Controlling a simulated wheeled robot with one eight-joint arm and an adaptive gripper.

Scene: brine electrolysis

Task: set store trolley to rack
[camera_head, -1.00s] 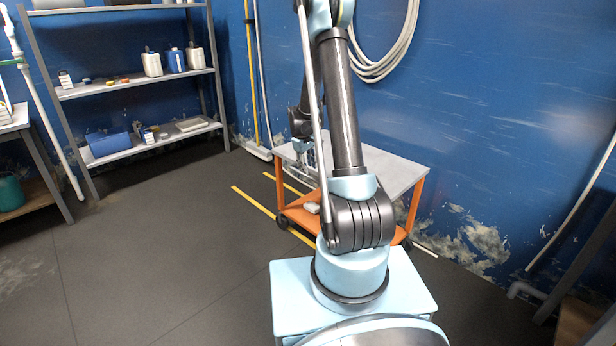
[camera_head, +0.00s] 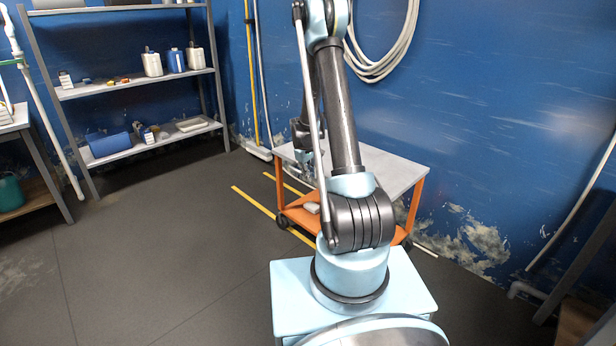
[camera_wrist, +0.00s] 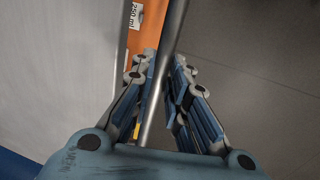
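The trolley has an orange frame and a grey top (camera_head: 392,172); its lower orange shelf (camera_head: 300,214) carries a small pale item. It stands against the blue wall, partly hidden behind my arm. The rack (camera_head: 140,87), grey with several shelves, stands at the back left. My gripper is at the trolley's left end, mostly hidden in the head view. In the wrist view my gripper (camera_wrist: 165,62) has its fingers on either side of a grey metal bar (camera_wrist: 160,80) beside the trolley top (camera_wrist: 60,70). A narrow gap shows right of the bar; the fingers look open around it.
Yellow floor lines (camera_head: 255,202) run beside the trolley. The dark floor between trolley and rack is mostly clear. A bench (camera_head: 35,165) with a green bucket (camera_head: 10,192) is at the far left. Pipes (camera_head: 256,90) run down the wall near the rack.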

